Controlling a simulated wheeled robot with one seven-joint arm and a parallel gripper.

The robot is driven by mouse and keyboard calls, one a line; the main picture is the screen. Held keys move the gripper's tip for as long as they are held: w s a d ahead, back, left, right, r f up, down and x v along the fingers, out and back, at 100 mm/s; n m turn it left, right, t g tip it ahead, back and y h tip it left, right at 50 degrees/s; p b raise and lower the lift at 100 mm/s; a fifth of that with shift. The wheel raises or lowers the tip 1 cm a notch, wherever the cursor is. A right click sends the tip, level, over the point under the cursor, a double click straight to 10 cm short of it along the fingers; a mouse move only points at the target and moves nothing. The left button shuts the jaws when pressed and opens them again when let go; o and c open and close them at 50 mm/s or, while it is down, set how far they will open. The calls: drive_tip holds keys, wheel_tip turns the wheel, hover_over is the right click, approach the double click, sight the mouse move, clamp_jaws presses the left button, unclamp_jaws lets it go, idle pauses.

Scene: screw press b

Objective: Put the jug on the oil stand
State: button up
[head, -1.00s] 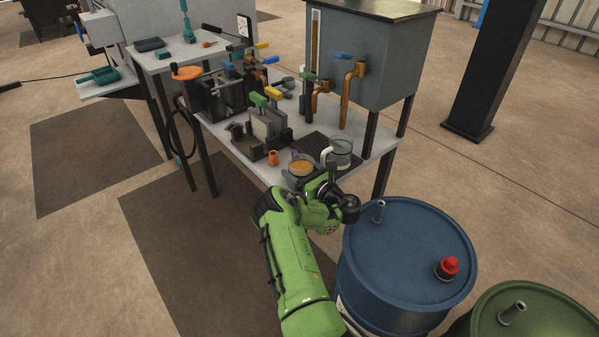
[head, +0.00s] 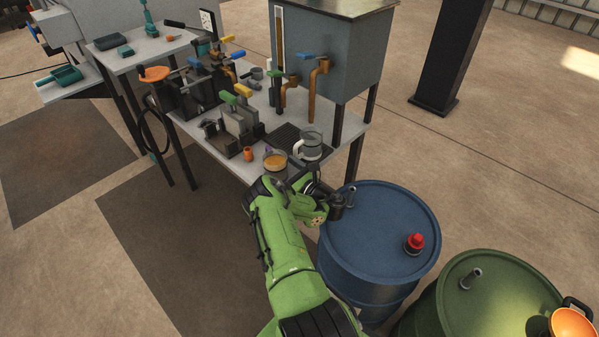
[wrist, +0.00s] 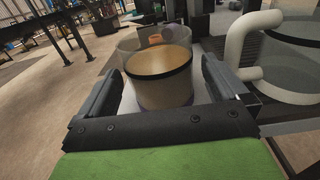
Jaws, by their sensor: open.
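A clear jug with a white handle (head: 311,146) stands upright on the worktable, at the edge of a dark slatted tray (head: 288,137). In the wrist view the jug (wrist: 296,75) is at the right, outside the fingers. A clear round vessel with amber contents (head: 275,162) stands left of it near the table's front edge. My gripper (wrist: 160,76) is open, its fingers on either side of this vessel (wrist: 160,84), with gaps visible. In the head view my wrist partly hides the gripper. I cannot tell which item is the oil stand.
A grey tank (head: 335,50) with brown taps stands behind the jug. Clamps (head: 235,125) and a small orange piece (head: 248,154) are left of the vessel. A blue drum (head: 380,235) and a green drum (head: 480,300) stand close on the right.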

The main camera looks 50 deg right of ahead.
drive_tip(key=shift+s+a+r+p, duration=0.15)
drive_tip(key=shift+s+p, duration=0.45)
drive_tip(key=shift+p, duration=0.85)
drive_tip(key=shift+s+a+r+p, duration=0.15)
drive_tip(key=shift+s+p, duration=0.4)
drive_tip(key=shift+p, duration=0.85)
drive_tip(key=s+p, duration=0.1)
drive_tip(key=p, duration=0.1)
drive_tip(key=s+p, duration=0.2)
drive_tip(key=p, duration=0.1)
drive_tip(key=s+p, duration=0.2)
drive_tip(key=p, duration=0.1)
drive_tip(key=shift+s+a+f, duration=0.2)
drive_tip(key=shift+a+f, duration=0.05)
drive_tip(key=shift+f, duration=0.05)
